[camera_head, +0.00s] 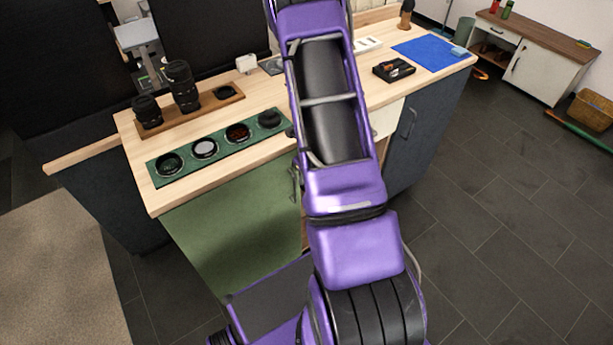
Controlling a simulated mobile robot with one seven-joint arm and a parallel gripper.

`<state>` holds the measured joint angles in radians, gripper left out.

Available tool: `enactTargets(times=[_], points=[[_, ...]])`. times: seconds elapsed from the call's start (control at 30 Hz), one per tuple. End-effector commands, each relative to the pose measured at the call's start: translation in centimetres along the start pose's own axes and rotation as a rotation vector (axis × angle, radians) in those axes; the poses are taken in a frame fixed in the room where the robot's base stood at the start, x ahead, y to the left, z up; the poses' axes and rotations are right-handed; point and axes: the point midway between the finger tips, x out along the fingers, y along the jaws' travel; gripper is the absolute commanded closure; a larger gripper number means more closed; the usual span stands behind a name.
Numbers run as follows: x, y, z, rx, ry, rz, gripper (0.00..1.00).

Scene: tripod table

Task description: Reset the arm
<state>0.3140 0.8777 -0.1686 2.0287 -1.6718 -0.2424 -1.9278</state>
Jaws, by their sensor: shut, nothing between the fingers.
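My purple arm rises through the middle of the head view, from the bottom up past the top edge. Its upper part covers a strip of the wooden worktop (278,92) and part of the cabinet front below. My gripper is out of the picture, so its fingers cannot be seen.
A green tray (193,176) with several round filters lies at the worktop's front left. Black lenses (182,86) stand on a wooden board behind it. A black case (393,69) and a blue mat (430,52) lie to the right. Open tiled floor (500,200) extends right.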

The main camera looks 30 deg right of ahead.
Motion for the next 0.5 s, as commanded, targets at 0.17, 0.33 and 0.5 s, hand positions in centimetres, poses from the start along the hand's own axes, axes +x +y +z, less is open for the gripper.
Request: enactTargets(times=[0.17, 0.33, 0.5], points=[[-4.8, 0.0, 0.2, -0.004, -0.004, -0.003, 1.00], [-7.7, 0.1, 0.0, -0.001, -0.001, -0.002, 1.00], [-9.5, 0.0, 0.0, 0.000, 0.000, -0.001, 1.00]])
